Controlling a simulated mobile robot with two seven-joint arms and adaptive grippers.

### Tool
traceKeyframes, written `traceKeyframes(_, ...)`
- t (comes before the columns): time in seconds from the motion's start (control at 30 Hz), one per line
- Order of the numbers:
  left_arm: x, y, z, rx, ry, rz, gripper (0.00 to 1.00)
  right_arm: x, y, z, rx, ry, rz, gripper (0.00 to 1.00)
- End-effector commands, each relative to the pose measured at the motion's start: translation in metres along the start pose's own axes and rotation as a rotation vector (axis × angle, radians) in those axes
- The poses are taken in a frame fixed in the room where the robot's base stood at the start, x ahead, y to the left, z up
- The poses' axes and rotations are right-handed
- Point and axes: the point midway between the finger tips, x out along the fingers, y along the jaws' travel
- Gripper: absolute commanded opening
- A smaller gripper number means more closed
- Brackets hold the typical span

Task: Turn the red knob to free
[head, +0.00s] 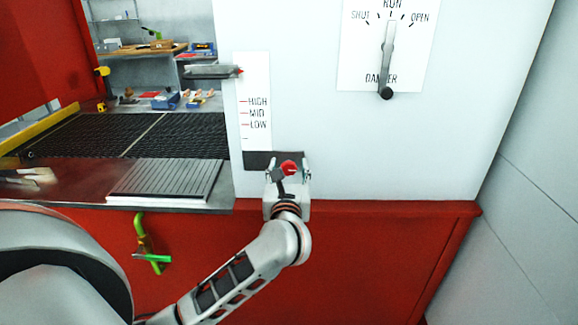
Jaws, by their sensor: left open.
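The red knob (289,168) sits on a dark plate (258,160) low on the white panel, just above the red base. My left gripper (288,177) is at the knob, with its open fingers to either side of it in this view. Whether the fingers touch the knob cannot be told. Any lettering around the knob is hidden or too small to read. My right gripper is not in view.
Above the knob are a HIGH/MID/LOW scale (254,100) with a grey lever (210,72), and a SHUT/RUN/OPEN dial with a black-tipped lever (388,60). A black mesh belt (130,135) lies left. A green-handled valve (150,245) hangs below.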

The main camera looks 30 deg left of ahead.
Motion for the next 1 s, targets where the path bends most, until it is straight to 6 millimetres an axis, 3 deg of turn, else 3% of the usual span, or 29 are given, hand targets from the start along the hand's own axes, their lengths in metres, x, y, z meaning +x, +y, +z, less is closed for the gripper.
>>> traceKeyframes(0.3, 0.003, 0.000, 0.000, 0.000, -0.001, 0.001, 0.46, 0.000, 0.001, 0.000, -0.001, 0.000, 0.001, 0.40)
traceKeyframes(0.47, 0.003, 0.000, 0.000, 0.000, 0.000, 0.001, 0.07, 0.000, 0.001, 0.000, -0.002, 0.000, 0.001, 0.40)
traceKeyframes(0.77, 0.003, 0.000, -0.001, -0.018, -0.001, 0.001, 0.07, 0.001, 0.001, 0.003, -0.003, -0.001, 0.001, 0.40)
traceKeyframes(1.0, 0.003, 0.001, -0.003, -0.124, -0.002, 0.001, 0.07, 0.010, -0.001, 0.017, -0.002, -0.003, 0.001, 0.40)
